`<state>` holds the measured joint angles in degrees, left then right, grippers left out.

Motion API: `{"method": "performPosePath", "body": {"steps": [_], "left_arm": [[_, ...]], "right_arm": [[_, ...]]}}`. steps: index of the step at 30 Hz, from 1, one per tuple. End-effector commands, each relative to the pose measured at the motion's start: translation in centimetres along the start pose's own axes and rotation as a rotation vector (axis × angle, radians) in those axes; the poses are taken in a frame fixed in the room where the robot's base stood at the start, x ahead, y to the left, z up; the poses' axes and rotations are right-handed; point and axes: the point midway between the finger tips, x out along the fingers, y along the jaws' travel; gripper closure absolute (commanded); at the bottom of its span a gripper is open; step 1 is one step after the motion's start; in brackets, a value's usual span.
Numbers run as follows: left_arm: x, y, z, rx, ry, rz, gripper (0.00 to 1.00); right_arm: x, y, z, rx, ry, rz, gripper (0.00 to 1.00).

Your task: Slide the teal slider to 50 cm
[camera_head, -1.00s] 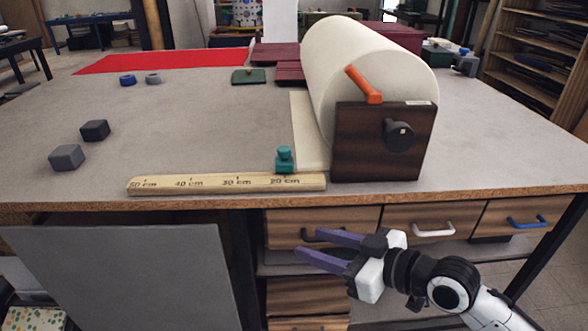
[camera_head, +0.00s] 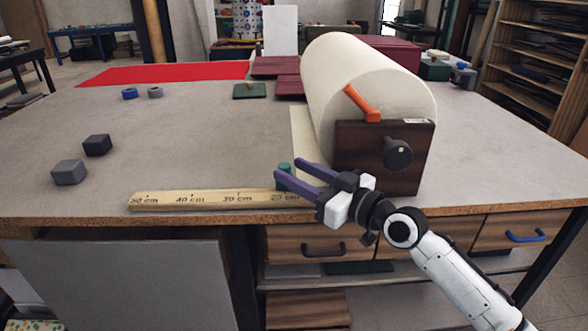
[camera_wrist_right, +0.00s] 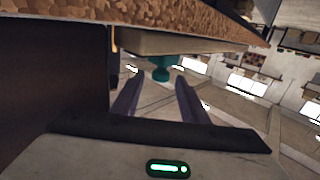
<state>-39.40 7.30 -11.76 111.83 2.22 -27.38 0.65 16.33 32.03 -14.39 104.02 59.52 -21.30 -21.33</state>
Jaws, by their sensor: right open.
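The teal slider (camera_head: 284,168) stands on the wooden ruler (camera_head: 185,202) near its right end, by the 20 cm mark; the 50 cm mark is at the far left end. My right gripper (camera_head: 288,168) is open, its purple fingers reaching left over the ruler and partly covering the slider in the head view. In the right wrist view, which looks upside down, the slider (camera_wrist_right: 160,70) shows beyond and between the open fingertips (camera_wrist_right: 158,82), with the ruler (camera_wrist_right: 165,42) above it in the picture. I cannot tell whether a finger touches it. My left gripper is not in view.
A cream roll (camera_head: 350,80) with a dark wooden end block (camera_head: 350,165) and orange lever (camera_head: 362,103) stands right of the slider.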

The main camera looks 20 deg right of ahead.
Motion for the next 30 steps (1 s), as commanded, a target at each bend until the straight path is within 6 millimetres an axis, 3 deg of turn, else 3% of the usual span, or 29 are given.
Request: {"method": "performPosePath", "body": {"steps": [12,19,30], "left_arm": [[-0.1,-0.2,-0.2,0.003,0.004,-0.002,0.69],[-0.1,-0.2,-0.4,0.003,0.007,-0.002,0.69],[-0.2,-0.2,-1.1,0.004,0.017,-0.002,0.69]], "right_arm": [[0.9,-0.1,0.0,-0.001,-0.001,-0.001,0.62],[0.9,-0.1,0.0,-0.001,-0.001,-0.001,1.0],[1.8,0.2,-0.1,0.002,0.001,0.015,1.0]]}}
